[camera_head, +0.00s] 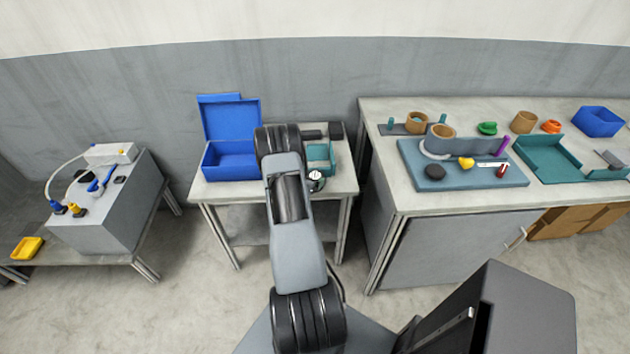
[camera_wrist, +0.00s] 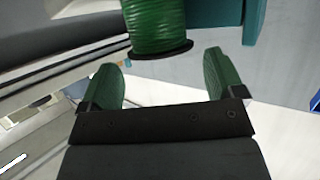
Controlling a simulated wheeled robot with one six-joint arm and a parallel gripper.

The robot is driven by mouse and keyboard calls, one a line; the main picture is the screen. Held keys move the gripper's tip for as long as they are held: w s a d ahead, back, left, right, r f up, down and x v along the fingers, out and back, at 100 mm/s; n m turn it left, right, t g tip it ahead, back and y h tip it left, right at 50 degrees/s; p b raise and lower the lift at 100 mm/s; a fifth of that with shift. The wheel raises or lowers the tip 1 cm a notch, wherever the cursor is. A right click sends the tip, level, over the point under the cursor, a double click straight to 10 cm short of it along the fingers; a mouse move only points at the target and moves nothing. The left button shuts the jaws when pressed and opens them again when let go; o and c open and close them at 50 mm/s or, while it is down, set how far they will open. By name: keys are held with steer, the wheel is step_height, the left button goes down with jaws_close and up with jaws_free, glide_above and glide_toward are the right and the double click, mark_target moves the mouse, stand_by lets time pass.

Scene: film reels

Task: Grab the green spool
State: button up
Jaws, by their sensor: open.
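The green spool (camera_wrist: 156,24) shows at the top of the wrist view, cut off by the frame edge, with a dark flange (camera_wrist: 162,52) at its near end. My gripper (camera_wrist: 160,66) is open and empty, with one green-padded finger on each side. The spool appears ahead of the gap between the fingers, beyond the tips; I see no contact. In the head view my arm covers part of the middle table, and I cannot make out the spool or my fingers there.
A teal part (camera_wrist: 256,20) stands close to the right of the spool in the wrist view. On the middle table (camera_head: 342,187) are an open blue box (camera_head: 230,174) and a teal bin (camera_head: 321,168). The right bench (camera_head: 385,180) holds trays and small parts.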

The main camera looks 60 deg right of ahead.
mark_target(315, 175)
steer(key=shift+x, duration=1.85)
steer(key=c, duration=0.8)
steer(key=shift+c, duration=0.2)
